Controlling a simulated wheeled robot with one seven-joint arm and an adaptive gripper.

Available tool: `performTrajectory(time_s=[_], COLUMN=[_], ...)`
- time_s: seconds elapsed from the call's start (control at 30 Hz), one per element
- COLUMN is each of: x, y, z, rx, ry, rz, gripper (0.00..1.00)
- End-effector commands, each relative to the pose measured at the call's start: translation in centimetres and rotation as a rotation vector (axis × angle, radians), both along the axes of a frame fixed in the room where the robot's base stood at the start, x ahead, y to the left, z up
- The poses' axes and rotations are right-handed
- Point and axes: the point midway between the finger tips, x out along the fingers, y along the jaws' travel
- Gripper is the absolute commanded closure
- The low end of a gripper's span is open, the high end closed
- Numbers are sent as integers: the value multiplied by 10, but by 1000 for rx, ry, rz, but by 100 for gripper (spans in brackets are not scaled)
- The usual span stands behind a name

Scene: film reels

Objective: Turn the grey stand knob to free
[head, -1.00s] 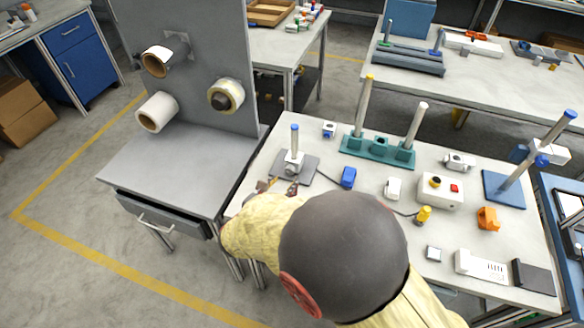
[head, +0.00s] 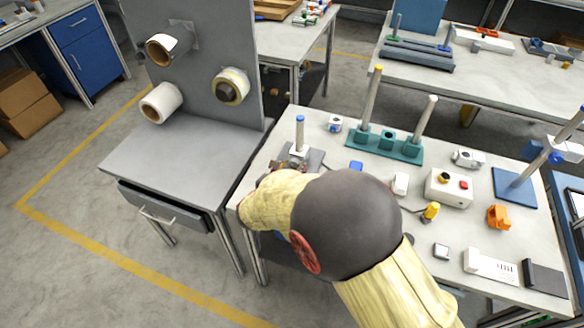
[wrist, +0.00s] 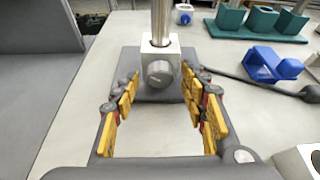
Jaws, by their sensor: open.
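The grey stand knob (wrist: 160,73) is a round knob on the front of a light metal block (wrist: 176,51) in the wrist view. The block is around an upright post (wrist: 159,18) on a dark grey base plate (wrist: 128,62). In the head view the post (head: 299,130) with its blue cap shows, and my arm hides the knob. My gripper (wrist: 160,90) has yellow-padded fingers, open, one on each side of the knob. The knob lies between the fingertips in the picture; I cannot tell whether they touch it.
A blue holder (wrist: 270,65) and a dark cable (wrist: 240,79) lie right of the stand. A teal base with posts (head: 398,146) stands behind. A white box with buttons (head: 447,188) is farther right. A grey panel with tape rolls (head: 231,86) stands left.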

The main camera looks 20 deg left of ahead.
Motion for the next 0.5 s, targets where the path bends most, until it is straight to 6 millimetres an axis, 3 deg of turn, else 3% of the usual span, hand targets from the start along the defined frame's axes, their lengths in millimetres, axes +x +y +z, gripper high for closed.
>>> performTrajectory(time_s=[0.5], x=[0], y=[0], z=[0], rx=[0], ry=[0], rz=[-1], gripper=[84])
